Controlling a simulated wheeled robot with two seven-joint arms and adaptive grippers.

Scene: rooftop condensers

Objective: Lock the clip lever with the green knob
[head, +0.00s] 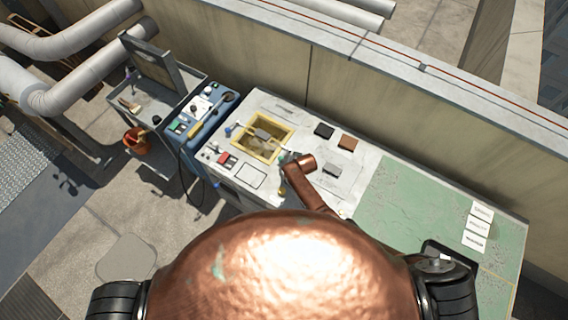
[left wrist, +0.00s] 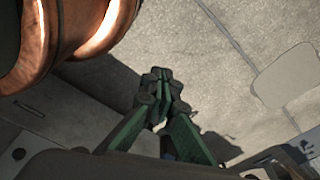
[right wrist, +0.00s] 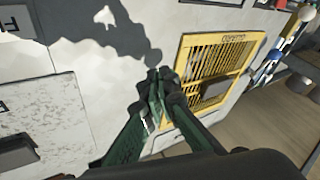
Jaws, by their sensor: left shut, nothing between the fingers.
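I cannot clearly make out a clip lever with a green knob in any view. In the head view my right gripper (head: 284,159) is over the white bench, just right of the yellow-framed grate (head: 289,122). In the right wrist view my right gripper's (right wrist: 158,84) dark green fingers are together, with the yellow grate (right wrist: 184,50) beyond them and no object visible between them. Several small coloured knobs (right wrist: 268,70) stand at the right of that view. My left gripper (left wrist: 156,85) is shut and empty over the concrete floor; it is not visible in the head view.
A blue unit (head: 208,112) stands left of the white bench (head: 262,104). A dark block (head: 324,130) and a brown block (head: 348,143) lie on the bench. A green mat (head: 405,190) with white cards (head: 478,226) is at right. An orange bucket (head: 137,141) is at left.

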